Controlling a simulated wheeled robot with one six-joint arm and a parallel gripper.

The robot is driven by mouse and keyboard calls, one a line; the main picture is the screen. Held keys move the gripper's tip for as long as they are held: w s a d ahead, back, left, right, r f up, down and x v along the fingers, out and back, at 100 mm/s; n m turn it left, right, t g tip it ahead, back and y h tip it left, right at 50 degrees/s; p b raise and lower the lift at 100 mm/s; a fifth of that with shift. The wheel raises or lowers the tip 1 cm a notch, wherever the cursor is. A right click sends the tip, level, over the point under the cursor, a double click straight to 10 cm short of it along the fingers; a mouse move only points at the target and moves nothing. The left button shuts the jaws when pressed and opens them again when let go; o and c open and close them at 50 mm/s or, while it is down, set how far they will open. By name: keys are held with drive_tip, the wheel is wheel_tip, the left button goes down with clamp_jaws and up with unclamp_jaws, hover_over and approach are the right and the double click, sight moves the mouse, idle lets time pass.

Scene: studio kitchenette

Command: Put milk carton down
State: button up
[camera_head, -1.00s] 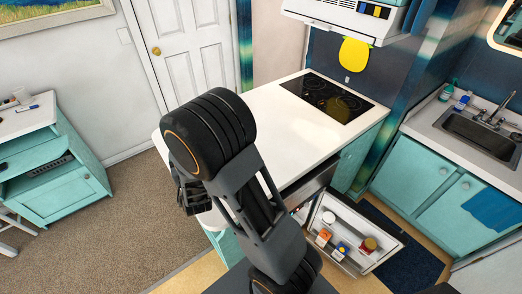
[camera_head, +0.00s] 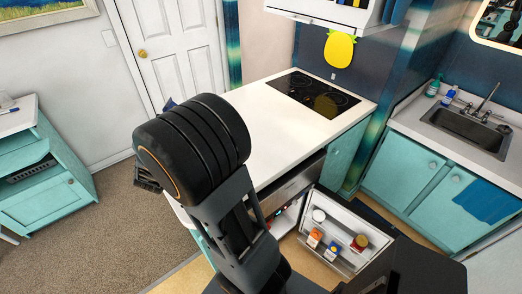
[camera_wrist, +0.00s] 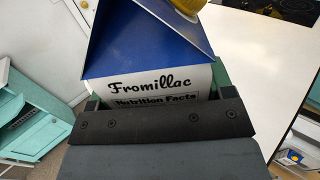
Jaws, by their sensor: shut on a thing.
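The milk carton (camera_wrist: 145,50) fills the top middle of the wrist view. It has a blue slanted top, a yellow cap and a white side with "Fromillac" lettering. My gripper (camera_wrist: 155,92) is shut on it, with jaw parts on both sides of the carton. Its lower part is hidden behind my gripper. In the head view my arm hides most of the carton; a small dark blue piece shows above the arm. The white countertop (camera_head: 270,125) lies just right of my arm, and its surface shows to the right of the carton in the wrist view.
A black cooktop (camera_head: 312,93) occupies the counter's far end; the nearer surface is bare. Below, an open fridge door (camera_head: 345,222) with several items sticks out. A teal cabinet (camera_head: 45,195) stands at left. The sink (camera_head: 468,130) is at right.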

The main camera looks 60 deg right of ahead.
drive_tip(key=s+d+r+m+g+h+b, duration=0.15)
drive_tip(key=s+d+m+g+b, duration=0.45)
drive_tip(key=s+d+m+g, duration=0.65)
drive_tip(key=w+d+f+n+g+p, duration=0.2)
drive_tip(key=w+d+f+p, duration=0.2)
drive_tip(key=d+f, duration=0.7)
drive_tip(key=shift+w+d+f+n, duration=0.15)
drive_tip(key=shift+w+f+n, duration=0.2)
drive_tip(key=shift+w+f, duration=0.45)
drive_tip(key=shift+s+f, duration=0.15)
drive_tip(key=shift+f, duration=0.15)
drive_tip(key=o, duration=1.2)
drive_tip(key=shift+f, duration=0.2)
drive_tip(key=o, duration=0.5)
drive_tip(key=shift+r, duration=0.1)
